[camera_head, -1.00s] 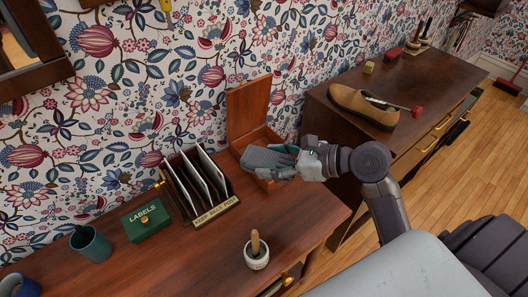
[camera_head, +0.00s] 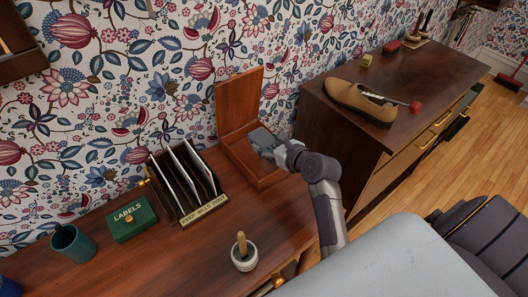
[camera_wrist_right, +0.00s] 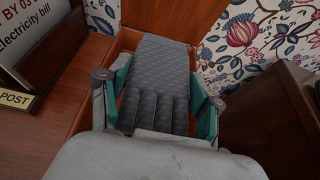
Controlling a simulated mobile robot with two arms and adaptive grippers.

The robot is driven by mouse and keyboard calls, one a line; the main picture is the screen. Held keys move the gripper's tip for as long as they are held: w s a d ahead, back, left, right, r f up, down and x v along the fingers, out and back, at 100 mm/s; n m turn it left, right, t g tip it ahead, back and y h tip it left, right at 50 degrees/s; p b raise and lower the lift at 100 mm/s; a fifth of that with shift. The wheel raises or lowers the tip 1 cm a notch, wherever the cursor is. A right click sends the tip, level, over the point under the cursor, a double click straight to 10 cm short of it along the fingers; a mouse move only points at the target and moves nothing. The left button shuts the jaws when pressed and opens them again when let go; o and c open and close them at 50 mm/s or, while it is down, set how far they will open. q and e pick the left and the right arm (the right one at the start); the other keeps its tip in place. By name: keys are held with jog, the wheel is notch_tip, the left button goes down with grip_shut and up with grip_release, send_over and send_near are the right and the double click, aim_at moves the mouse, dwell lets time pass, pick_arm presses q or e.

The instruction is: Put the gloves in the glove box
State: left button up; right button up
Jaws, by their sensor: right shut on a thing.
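The glove box (camera_head: 236,158) is an open wooden box with its lid raised against the wall, on the desk. My right gripper (camera_head: 268,146) is over the box and is shut on a grey quilted glove (camera_head: 260,135). In the right wrist view the glove (camera_wrist_right: 158,75) lies between the two green-padded fingers, its cuff pointing to the raised lid (camera_wrist_right: 165,20). The box's rim (camera_wrist_right: 125,42) shows around it. I cannot tell whether the glove touches the box floor. My left gripper is not in view.
A letter rack (camera_head: 187,187) stands just left of the box, with a green labels box (camera_head: 131,219) and a teal cup (camera_head: 75,243) beyond. A small pot (camera_head: 244,257) is near the desk's front. A brown shoe (camera_head: 358,101) rests on the right cabinet.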

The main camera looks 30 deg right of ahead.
jog(key=shift+x, duration=0.9)
jog(key=shift+f, duration=2.1)
jog(key=shift+a+f+b, duration=0.1)
jog(key=shift+b, duration=0.2)
jog(key=shift+f, duration=0.5)
jog(key=o, duration=1.1)
jog(key=shift+o, duration=0.2)
